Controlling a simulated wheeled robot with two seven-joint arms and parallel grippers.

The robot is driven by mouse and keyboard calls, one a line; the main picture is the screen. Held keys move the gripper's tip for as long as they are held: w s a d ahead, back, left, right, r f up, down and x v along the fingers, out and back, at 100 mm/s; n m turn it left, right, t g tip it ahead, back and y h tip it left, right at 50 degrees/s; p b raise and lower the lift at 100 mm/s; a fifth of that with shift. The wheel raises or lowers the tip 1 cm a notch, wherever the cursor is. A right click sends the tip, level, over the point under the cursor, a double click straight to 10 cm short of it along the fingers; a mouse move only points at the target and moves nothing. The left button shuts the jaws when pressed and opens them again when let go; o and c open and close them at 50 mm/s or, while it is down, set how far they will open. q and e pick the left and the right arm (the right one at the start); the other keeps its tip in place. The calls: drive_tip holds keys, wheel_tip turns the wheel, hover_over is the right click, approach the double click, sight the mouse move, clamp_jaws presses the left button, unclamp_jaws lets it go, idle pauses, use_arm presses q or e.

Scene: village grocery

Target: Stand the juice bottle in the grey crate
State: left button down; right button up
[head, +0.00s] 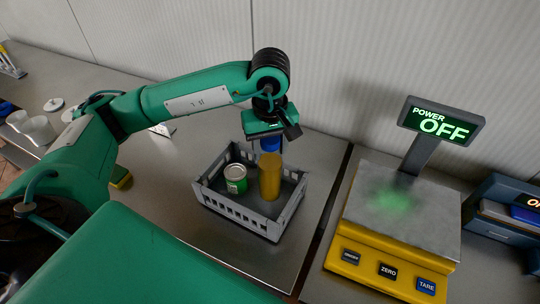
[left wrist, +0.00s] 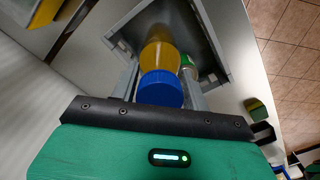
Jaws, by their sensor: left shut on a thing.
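The juice bottle (head: 270,178) is yellow-orange with a blue cap and is upright inside the grey crate (head: 238,224), at its right rear. My left gripper (head: 268,143) is above the crate, shut on the bottle near its cap. In the left wrist view the bottle's blue cap (left wrist: 160,89) lies between the fingers and its body (left wrist: 158,52) extends into the crate (left wrist: 207,20). I cannot tell whether the bottle's base touches the crate floor. My right gripper does not show.
A green-labelled can (head: 236,180) stands in the crate left of the bottle. A yellow scale (head: 400,215) with a display post stands to the right. White cups (head: 38,130) are at the far left. The counter in front of the crate is clear.

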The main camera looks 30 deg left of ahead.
sight(270, 169)
use_arm(q)
drive_tip(key=shift+f, duration=0.55)
wheel_tip(270, 169, down, 4)
drive_tip(key=shift+r+p, duration=0.15)
drive_tip(key=shift+p, duration=0.5)
drive_tip(key=shift+f+b, duration=0.2)
drive_tip(key=shift+b, duration=0.1)
drive_tip(key=c, duration=0.7)
unclamp_jaws()
drive_tip(key=shift+r, duration=0.15)
